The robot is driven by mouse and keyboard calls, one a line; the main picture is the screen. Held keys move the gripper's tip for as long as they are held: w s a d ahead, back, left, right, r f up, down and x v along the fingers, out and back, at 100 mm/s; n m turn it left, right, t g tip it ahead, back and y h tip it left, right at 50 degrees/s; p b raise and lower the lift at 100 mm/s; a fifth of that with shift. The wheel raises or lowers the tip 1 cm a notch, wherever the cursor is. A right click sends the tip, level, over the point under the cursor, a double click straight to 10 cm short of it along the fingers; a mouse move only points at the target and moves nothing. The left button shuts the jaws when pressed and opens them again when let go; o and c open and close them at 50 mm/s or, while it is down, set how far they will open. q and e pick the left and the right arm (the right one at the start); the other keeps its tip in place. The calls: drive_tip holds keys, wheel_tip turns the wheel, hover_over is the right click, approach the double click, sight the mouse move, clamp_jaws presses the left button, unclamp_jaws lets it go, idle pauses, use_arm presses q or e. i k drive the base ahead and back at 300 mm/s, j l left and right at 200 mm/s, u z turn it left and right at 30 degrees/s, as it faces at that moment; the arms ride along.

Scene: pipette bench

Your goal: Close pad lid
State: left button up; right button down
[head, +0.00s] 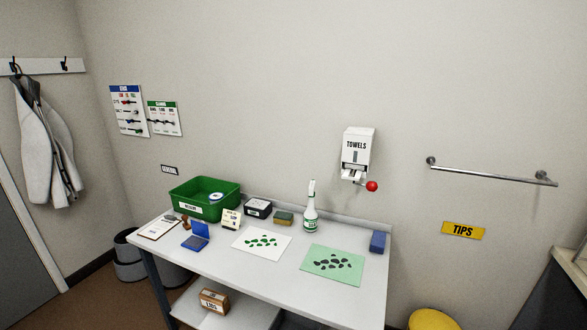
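A small blue pad (194,242) lies on the left part of the white bench. Its blue lid (201,228) stands raised at the back, so the pad is open. A stamp with a brown handle (185,222) stands just behind and left of the pad. Neither of my grippers shows in the head view.
On the bench (227,268) are a clipboard (160,227), a green bin (203,200), a small cream sign (231,218), a black box (258,208), a sponge (283,218), a spray bottle (310,213), two spotted sheets and a blue block (378,242). The front left is clear.

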sight(199, 229)
drive_tip(key=i+l, duration=0.75)
drive_tip(key=l+z, duration=0.05)
drive_tip(key=l, duration=0.05)
